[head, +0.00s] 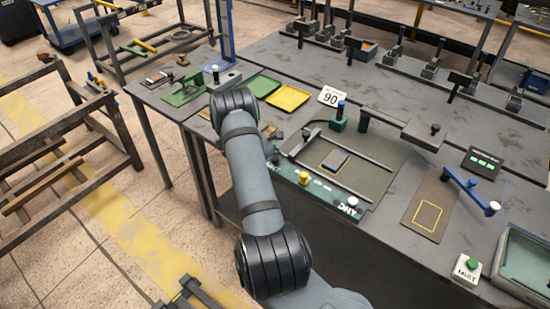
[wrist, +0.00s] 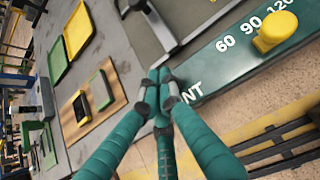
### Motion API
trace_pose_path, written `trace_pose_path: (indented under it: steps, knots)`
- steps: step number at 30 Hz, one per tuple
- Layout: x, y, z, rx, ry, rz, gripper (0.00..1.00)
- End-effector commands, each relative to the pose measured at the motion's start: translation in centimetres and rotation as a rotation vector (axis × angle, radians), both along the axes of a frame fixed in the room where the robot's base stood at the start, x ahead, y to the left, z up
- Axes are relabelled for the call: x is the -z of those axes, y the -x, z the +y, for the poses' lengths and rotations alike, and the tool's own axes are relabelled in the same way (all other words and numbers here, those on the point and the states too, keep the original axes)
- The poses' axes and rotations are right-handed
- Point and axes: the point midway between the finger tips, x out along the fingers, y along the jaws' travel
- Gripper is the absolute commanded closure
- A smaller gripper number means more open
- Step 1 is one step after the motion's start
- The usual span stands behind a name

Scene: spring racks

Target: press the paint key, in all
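The green control panel (head: 325,192) runs along the front edge of the bench fixture. In the wrist view the panel (wrist: 222,62) shows the numbers 60, 90 and 120 beside a yellow knob (wrist: 274,32). The letters NT show just right of my fingertips; the rest of that word is covered by them. I cannot make out the paint key itself. My gripper (wrist: 158,78) has its teal fingers drawn together with nothing seen between them, over the panel's left end. I cannot tell whether they touch it. In the head view my arm hides the gripper.
A white card reading 90 (head: 331,97) stands behind the fixture. Yellow (head: 288,98) and green (head: 263,85) trays lie to its left. A wooden board (wrist: 92,105) lies left of the fingers.

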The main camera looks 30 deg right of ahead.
Motion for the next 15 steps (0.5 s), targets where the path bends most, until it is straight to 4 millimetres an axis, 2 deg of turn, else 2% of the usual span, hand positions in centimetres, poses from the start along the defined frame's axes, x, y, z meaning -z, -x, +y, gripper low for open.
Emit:
trace_pose_path:
  steps: [15]
  knots:
    - [0.44,0.00,-0.01,0.000,0.000,0.000,1.00]
